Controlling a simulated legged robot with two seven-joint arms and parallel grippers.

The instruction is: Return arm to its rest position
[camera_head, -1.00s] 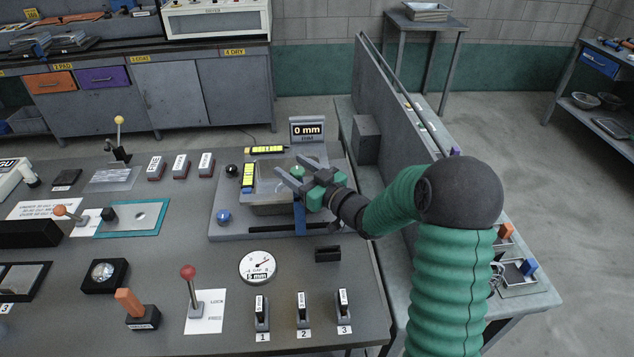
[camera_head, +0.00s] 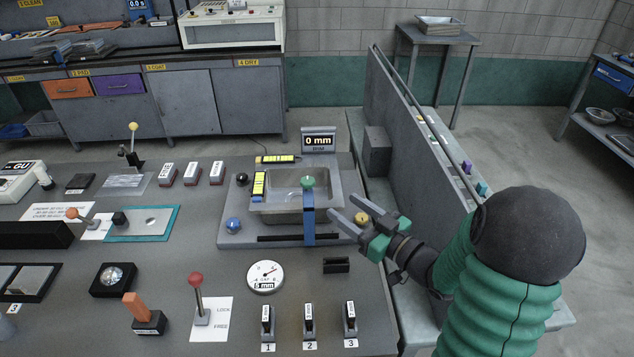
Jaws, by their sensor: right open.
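My right arm, with green sleeves and a dark round joint, comes in from the lower right. My right gripper (camera_head: 345,214) is open and empty. Its two grey fingers point up and left, just right of the blue upright bar (camera_head: 308,215) on the sink fixture, seemingly above the fixture's right front edge. The metal sink basin (camera_head: 280,213) sits in the grey fixture, with a green knob (camera_head: 307,182) atop the bar. My left gripper is not in view.
A tall grey panel (camera_head: 415,140) stands right of the bench, behind my arm. A red-knobbed lever (camera_head: 196,290), a round gap dial (camera_head: 264,277) and several numbered switches (camera_head: 309,320) stand at the front. The display (camera_head: 318,140) behind the basin reads 0 mm.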

